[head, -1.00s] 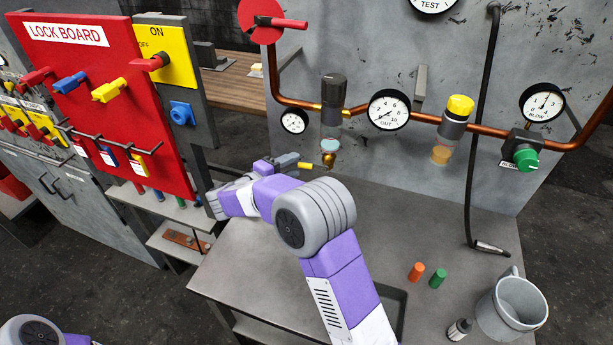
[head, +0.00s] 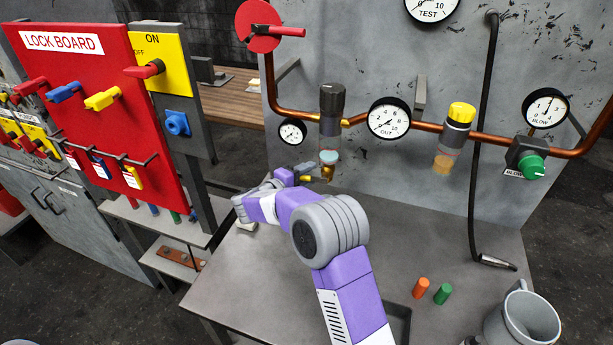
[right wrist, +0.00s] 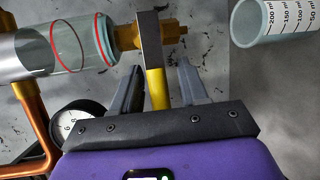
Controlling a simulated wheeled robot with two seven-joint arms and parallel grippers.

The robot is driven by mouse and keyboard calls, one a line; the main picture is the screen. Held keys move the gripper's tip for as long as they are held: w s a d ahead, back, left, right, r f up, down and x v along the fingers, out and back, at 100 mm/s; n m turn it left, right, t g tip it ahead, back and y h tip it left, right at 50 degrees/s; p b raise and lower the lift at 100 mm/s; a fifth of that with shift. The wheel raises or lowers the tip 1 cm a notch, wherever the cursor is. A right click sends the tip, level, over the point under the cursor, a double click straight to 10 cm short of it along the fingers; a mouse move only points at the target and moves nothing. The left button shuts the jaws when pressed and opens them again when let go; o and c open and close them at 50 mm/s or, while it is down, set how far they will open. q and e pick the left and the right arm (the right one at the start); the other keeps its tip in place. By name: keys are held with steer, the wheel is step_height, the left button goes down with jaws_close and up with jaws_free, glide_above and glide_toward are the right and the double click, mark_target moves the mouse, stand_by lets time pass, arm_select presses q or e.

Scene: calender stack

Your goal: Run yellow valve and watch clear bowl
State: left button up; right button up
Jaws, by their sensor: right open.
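The clear bowl (head: 329,157) hangs under the black-capped unit on the copper pipe. In the right wrist view it lies sideways as a clear cylinder (right wrist: 85,45) with red rings. A brass drain fitting (right wrist: 172,33) sticks out of its end. The yellow valve lever (right wrist: 157,92) hangs from a grey plate at this fitting and also shows in the head view (head: 305,179). My right gripper (right wrist: 160,66) is open, with one finger on each side of the yellow lever and visible gaps. I cannot tell the liquid level. My left gripper is out of view.
A graduated cup (right wrist: 275,22) opens toward the drain side in the right wrist view. A grey mug (head: 522,318), an orange cylinder (head: 420,288) and a green one (head: 442,293) stand on the bench at right. The red lock board (head: 105,110) stands left.

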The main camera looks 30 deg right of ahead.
jaws_close()
steer(key=shift+f, duration=0.1)
steer(key=shift+s+f+n+h, duration=0.1)
steer(key=shift+f+n+h, duration=0.35)
steer(key=shift+n, duration=0.35)
steer(key=n, duration=0.1)
steer(key=f+n+h, duration=0.1)
steer(key=shift+s+d+f+n, duration=0.15)
steer(key=shift+s+n, duration=0.05)
steer(key=shift+n, duration=0.2)
jaws_free()
